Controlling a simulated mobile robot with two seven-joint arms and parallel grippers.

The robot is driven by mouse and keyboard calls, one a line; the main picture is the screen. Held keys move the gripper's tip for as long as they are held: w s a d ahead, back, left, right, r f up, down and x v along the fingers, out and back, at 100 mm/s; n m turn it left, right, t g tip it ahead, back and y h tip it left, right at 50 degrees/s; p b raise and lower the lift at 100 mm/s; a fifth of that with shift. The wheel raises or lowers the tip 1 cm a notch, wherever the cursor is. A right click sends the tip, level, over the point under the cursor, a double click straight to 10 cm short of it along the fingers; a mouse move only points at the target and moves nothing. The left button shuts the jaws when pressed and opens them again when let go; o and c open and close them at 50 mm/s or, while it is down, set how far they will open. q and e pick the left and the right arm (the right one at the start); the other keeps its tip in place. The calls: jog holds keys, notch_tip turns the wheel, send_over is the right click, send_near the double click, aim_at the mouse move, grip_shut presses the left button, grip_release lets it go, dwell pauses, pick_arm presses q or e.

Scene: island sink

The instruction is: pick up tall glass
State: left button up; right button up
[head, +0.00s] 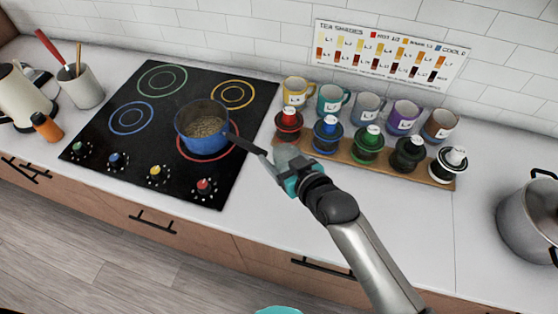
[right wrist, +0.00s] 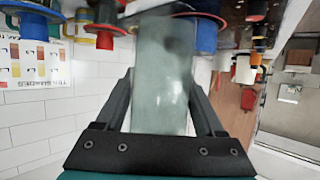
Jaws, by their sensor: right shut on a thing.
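A tall, clear greyish glass (right wrist: 160,75) fills the middle of the right wrist view, between the two fingers of my right gripper (right wrist: 165,100). The gripper is shut on its sides. In the head view the right gripper (head: 282,168) is over the counter, right of the cooktop and in front of the red-lidded canister. Only a pale part of the glass (head: 287,153) shows there, and I cannot tell whether its base touches the counter. My left gripper is not in view.
A blue pot (head: 203,128) stands on the cooktop (head: 125,140), its handle reaching close to the right gripper. A wooden rack (head: 338,153) with several canisters and mugs stands behind. A steel pot (head: 535,225) is at right. Counter (head: 470,225) between is clear.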

jog(key=shift+r+p, duration=0.65)
jog(key=shift+r, duration=4.3)
